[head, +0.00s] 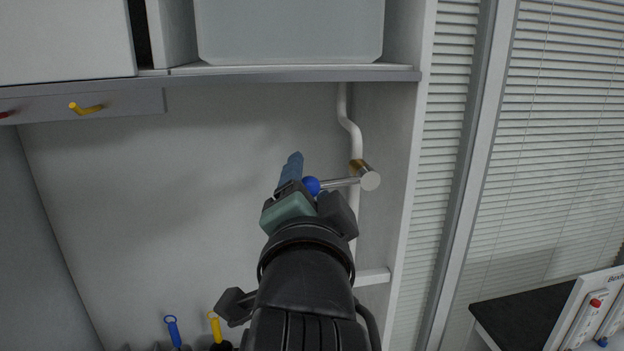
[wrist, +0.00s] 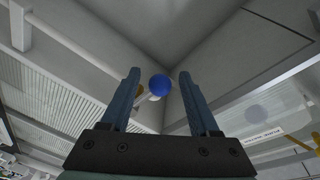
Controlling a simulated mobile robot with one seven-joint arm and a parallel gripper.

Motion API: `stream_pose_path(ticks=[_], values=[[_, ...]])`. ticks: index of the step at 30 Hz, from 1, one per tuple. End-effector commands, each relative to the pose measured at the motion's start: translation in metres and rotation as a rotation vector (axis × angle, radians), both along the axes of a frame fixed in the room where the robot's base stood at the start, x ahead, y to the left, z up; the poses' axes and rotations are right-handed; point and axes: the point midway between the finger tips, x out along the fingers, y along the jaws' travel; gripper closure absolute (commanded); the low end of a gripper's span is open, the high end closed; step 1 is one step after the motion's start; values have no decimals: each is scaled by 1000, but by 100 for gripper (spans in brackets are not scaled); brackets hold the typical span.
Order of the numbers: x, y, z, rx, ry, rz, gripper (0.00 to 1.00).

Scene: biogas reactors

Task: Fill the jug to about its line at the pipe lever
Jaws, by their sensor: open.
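The pipe lever (head: 338,183) is a metal rod with a blue ball knob (head: 312,186) at its left end. It joins a brass and steel valve (head: 366,174) on the white pipe (head: 352,130). My gripper (head: 306,178) is at the knob, its blue fingers open. In the wrist view the blue knob (wrist: 159,84) shows between the two fingertips of my gripper (wrist: 158,82), with gaps on both sides. The wrist view does not clearly show how far beyond the tips it is. I cannot make out the jug in either view.
A shelf (head: 300,75) with a grey bin (head: 290,30) runs above the valve. Blue-handled (head: 173,330) and yellow-handled (head: 215,326) tools stand low left. A side panel (head: 385,180) stands close right of the pipe.

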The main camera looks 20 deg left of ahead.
Motion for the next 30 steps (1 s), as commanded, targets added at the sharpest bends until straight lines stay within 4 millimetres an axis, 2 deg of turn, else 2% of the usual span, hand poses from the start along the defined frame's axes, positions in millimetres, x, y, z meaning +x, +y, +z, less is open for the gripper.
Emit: stream_pose_path(ticks=[6, 16, 30], values=[[0, 0, 0, 0, 1, -1, 40], [0, 0, 0, 0, 0, 0, 99], [0, 0, 0, 0, -2, 0, 100]])
